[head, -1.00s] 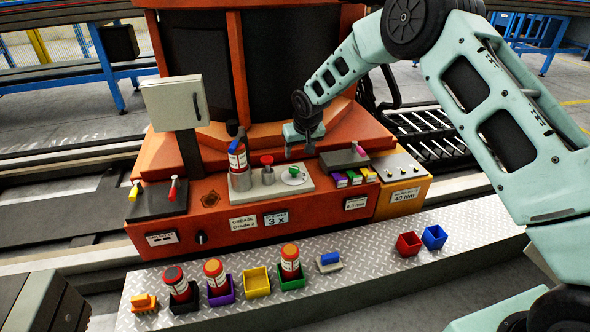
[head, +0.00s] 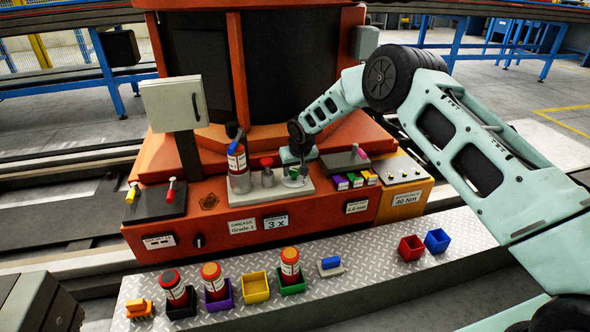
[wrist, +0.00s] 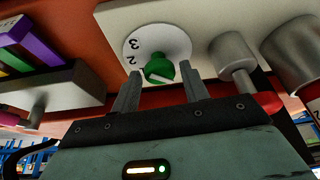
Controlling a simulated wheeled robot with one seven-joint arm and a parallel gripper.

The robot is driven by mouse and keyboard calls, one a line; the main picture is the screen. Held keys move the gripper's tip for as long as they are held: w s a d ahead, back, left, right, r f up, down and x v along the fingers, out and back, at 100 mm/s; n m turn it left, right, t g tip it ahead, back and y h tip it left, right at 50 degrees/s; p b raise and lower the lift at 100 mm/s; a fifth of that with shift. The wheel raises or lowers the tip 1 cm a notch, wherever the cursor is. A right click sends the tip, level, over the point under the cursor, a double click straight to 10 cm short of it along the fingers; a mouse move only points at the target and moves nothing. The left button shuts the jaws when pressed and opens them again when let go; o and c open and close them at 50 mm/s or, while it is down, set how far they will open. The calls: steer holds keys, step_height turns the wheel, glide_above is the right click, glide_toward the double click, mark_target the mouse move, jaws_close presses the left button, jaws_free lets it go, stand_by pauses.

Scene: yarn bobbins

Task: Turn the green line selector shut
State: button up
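The green line selector (head: 294,171) is a small knob on a round white dial on the pale plate of the orange machine. In the wrist view the green knob (wrist: 159,68) sits at the lower part of the dial, whose numbers 2 and 3 show at the left. My gripper (head: 297,175) is down at the selector and partly covers it in the head view. In the wrist view my gripper (wrist: 160,70) is open, one finger on each side of the knob, with visible gaps. I cannot tell how deep the fingertips reach.
A red knob (head: 267,163) and a grease cartridge (head: 237,160) in a metal holder stand left of the selector. Purple, green and yellow blocks (head: 356,180) lie to its right. The front shelf (head: 350,293) carries cartridges and small coloured bins.

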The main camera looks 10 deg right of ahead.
steer(key=c, duration=0.6)
steer(key=shift+d+r+n+p, duration=0.1)
steer(key=shift+n+p, duration=0.2)
steer(key=shift+p, duration=0.05)
steer(key=shift+n+y+p, duration=0.3)
steer(key=shift+n+p, duration=0.15)
steer(key=shift+n, duration=0.05)
steer(key=shift+d+n+y+p, duration=0.1)
steer(key=shift+n+y+p, duration=0.25)
steer(key=shift+n, duration=0.45)
steer(key=shift+w+d+n+g+y, duration=0.1)
steer(key=shift+n+g+y, duration=0.25)
steer(key=shift+n, duration=0.75)
steer(key=shift+n+g+y, duration=0.15)
steer(key=shift+n+y, duration=0.25)
steer(key=shift+n, duration=0.7)
steer(key=shift+b, duration=0.3)
steer(key=o, duration=1)
steer(key=shift+c, duration=0.2)
